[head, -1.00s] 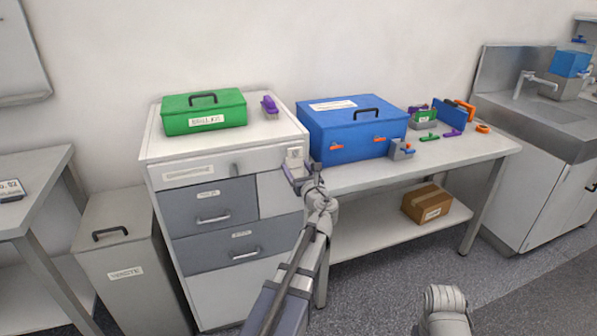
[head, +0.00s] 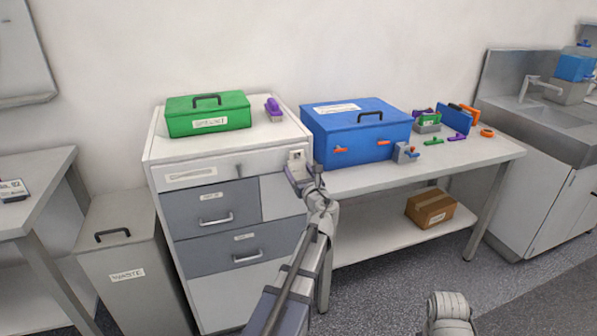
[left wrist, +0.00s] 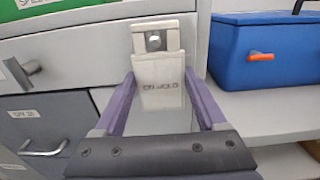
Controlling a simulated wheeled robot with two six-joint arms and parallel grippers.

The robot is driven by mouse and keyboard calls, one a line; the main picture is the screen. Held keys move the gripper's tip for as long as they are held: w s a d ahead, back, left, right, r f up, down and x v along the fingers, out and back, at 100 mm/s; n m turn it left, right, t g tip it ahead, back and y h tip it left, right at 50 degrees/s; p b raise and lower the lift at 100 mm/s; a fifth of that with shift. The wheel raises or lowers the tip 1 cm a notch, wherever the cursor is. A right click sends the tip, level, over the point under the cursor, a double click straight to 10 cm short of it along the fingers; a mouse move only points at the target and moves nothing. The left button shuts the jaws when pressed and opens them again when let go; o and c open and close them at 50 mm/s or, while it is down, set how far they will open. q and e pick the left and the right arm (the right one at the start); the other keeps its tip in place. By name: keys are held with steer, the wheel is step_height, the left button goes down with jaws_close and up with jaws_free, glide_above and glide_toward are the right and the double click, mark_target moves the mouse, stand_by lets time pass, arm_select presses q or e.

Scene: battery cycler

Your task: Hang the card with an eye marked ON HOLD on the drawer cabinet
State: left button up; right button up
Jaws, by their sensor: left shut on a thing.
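The white card marked ON HOLD (left wrist: 160,85) is between the purple fingers of my left gripper (left wrist: 160,108), which is shut on it. Its lettering looks flipped in the left wrist view. In the head view, my left gripper (head: 303,177) is at the upper right front corner of the drawer cabinet (head: 225,285).
A green case (head: 208,115) and a purple object (head: 273,107) sit on the cabinet top. A blue box (head: 355,133) stands on the bench to the right, close to my left gripper. A waste bin (head: 120,265) stands left of the cabinet.

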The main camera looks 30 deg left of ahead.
arm_select(q)
steer(key=o, duration=1.2)
steer(key=shift+o, duration=0.2)
steer(key=v, duration=0.7)
steer(key=shift+s+d, duration=0.25)
steer(key=shift+s, duration=0.05)
steer(key=shift+w+a, duration=0.1)
steer(key=shift+w, duration=0.05)
steer(key=x, duration=0.7)
steer(key=shift+w+a, duration=0.25)
steer(key=shift+w, duration=0.05)
steer(key=shift+s+d+r, duration=0.2)
steer(key=shift+s+r, duration=0.05)
